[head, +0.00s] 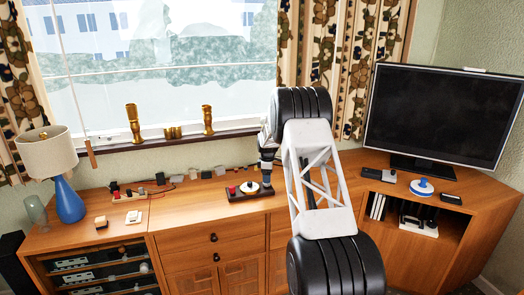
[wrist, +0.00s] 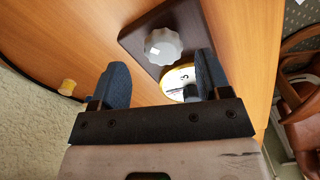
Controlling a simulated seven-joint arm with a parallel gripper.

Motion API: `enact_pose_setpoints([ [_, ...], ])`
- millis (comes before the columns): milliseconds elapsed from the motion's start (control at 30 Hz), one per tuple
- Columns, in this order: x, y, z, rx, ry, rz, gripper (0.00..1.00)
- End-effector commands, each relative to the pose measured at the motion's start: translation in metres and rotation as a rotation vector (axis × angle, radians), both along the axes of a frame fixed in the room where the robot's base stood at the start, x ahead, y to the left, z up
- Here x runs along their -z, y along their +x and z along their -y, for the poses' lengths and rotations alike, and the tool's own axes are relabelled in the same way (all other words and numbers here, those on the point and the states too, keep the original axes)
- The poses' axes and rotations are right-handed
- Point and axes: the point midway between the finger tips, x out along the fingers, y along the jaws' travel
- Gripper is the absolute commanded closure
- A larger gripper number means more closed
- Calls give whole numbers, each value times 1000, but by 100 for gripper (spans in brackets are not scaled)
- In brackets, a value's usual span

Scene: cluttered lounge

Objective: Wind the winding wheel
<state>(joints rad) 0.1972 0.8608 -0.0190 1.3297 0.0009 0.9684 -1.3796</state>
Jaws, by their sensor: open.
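A grey scalloped wheel (wrist: 163,46) with a white mark stands on a dark board in the wrist view; it looks like the winding wheel. A yellow-rimmed dial (wrist: 180,80) with a "3" shows beside it, partly hidden by the right finger. My gripper (wrist: 160,82) is open, its two blue fingers apart, with nothing held between them. The wheel shows beyond the fingertips, nearer the right finger. In the head view my gripper (head: 266,182) is at the right part of the dark board (head: 237,197), which carries a white disc (head: 249,187) and a red knob (head: 232,190).
Small blocks and wires (head: 160,182) lie on the cabinet top behind and left. A blue lamp (head: 68,202) stands at the far left. A television (head: 445,115) and a blue-and-white round object (head: 422,187) are at the right. Bare wood lies left of the board.

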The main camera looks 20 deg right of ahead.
Motion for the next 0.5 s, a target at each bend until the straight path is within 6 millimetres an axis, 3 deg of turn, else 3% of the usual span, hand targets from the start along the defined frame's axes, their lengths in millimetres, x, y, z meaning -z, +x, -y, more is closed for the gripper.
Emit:
enact_pose_setpoints([
  [267,-40,0,0,1,-1,0,29],
  [500,-64,-15,-9,35,-2,5,29],
])
